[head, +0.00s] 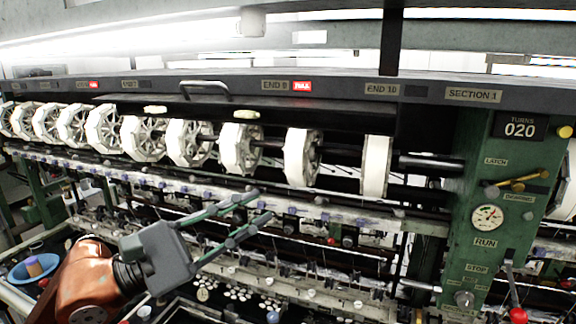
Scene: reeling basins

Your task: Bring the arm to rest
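My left gripper (262,207) shows in the lower middle of the head view, on a copper-coloured arm that comes in from the lower left. Its two green fingers point up and to the right and stand apart, with nothing visible between them. It appears in front of the reeling machine's lower rail, below the row of white reels (240,150). I cannot tell how far it is from the rail. My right gripper is not in view.
A green end panel (487,235) with a gauge (487,217), a "020" turns counter (520,127) and a red-knobbed lever (517,314) stands at the right. A dark canopy with a handle (205,86) overhangs the reels. A blue bowl (22,272) sits at lower left.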

